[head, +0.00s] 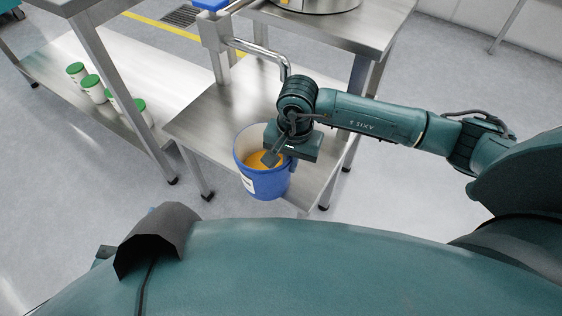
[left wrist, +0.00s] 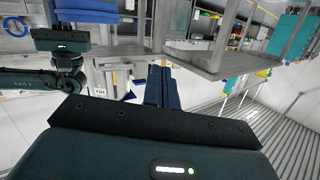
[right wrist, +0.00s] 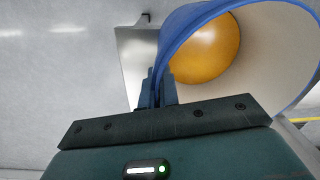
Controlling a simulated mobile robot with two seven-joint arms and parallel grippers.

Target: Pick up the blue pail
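The blue pail (head: 266,184) is upright at the front edge of a low steel shelf, with a white label and orange-yellow contents. I cannot tell whether its base rests on the shelf. My right gripper (head: 270,158) is at the pail's rim. In the right wrist view, the right fingers (right wrist: 160,88) are close together on the rim of the pail (right wrist: 172,38), and its orange contents show beyond. My left gripper (left wrist: 162,88) shows in the left wrist view, shut and empty, away from the pail. I cannot make it out in the head view.
The steel shelf (head: 205,125) holds a bent steel pipe (head: 262,50) above it, by the filler's table (head: 345,30). Several green-lidded jars (head: 92,84) stand on the lower shelf of a bench at left. Floor in front is clear.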

